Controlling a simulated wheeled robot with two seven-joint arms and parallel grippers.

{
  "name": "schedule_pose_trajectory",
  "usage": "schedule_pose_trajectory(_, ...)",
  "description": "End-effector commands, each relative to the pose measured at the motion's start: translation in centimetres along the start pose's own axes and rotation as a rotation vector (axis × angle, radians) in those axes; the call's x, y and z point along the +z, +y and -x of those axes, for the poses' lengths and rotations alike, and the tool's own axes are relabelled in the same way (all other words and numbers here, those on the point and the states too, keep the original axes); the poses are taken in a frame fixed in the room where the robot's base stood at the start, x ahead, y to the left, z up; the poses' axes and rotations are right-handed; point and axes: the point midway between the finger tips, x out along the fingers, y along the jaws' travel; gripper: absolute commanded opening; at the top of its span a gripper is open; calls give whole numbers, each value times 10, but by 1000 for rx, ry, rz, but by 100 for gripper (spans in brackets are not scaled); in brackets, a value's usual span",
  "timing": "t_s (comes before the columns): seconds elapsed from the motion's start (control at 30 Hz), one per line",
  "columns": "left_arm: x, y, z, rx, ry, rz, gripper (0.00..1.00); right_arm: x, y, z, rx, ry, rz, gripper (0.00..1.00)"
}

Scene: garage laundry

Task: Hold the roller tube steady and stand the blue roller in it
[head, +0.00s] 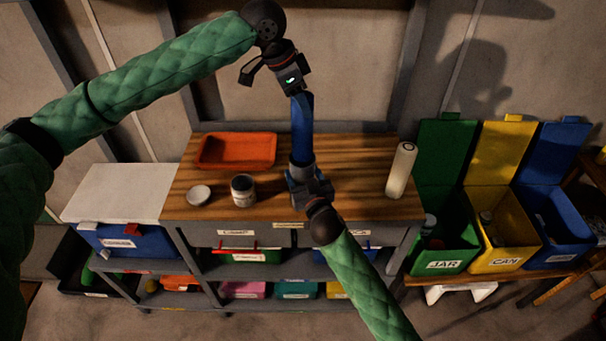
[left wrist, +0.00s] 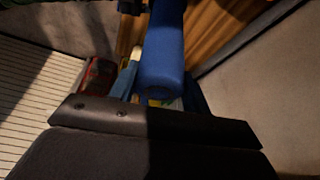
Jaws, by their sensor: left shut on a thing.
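The blue roller (head: 302,122) hangs roughly upright over the workbench. My left gripper (head: 294,90) is shut on its upper end; the roller also shows large in the left wrist view (left wrist: 165,50). Directly below, at the middle of the bench, is a grey piece (head: 302,160) that looks like the roller tube, mostly hidden by my right gripper (head: 305,178). My right gripper reaches it from the front; whether its jaws are closed on it is hidden. The roller's lower end meets this spot, but I cannot tell whether it is inside the tube or just above or behind it.
On the wooden bench (head: 345,197) are an orange tray (head: 236,152), an open jar (head: 243,188), a round lid (head: 199,194) and, at right, a cream cylinder (head: 401,170). Green, yellow and blue bins (head: 506,262) stand right of the bench. A blue cooler (head: 125,241) stands left.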

Motion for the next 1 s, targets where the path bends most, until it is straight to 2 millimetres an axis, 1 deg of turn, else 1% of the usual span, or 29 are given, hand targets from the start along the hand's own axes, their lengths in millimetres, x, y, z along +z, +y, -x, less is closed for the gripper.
schedule_pose_trajectory(0.63,14,0,-34,1,0,0,12,0,0,0,0,0,0,41)
schedule_pose_trajectory(0.8,16,0,-39,0,0,0,12,0,0,0,0,0,0,41)
schedule_pose_trajectory(1.0,16,0,-40,0,0,0,12,0,0,0,0,0,0,41)
